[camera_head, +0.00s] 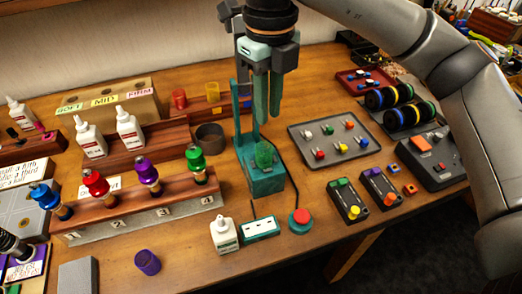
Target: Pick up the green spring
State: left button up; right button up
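The green spring (264,154) is a translucent green coil standing upright on the teal base of a press-like stand (264,183) in the middle of the table. My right gripper (268,117) comes down from the top, its fingers pointing down just above the spring. A narrow gap shows between the fingers, and nothing is seen held in them. The gripper looks apart from the spring, though the exact height is hard to judge. At the left edge a dark part of my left arm (14,246) shows; its fingers cannot be made out.
A row of coloured-top dampers on a wooden block (137,213) stands left of the stand. A white bottle (223,236), a display box (261,229) and a red button (300,217) are in front. A grey tray (314,154) lies right. A purple spring (147,263) stands front left.

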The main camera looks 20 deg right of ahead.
aim_at(269, 143)
jog(key=f+p, duration=0.1)
jog(key=f, duration=0.8)
jog(key=shift+d+f, duration=0.2)
grip_shut()
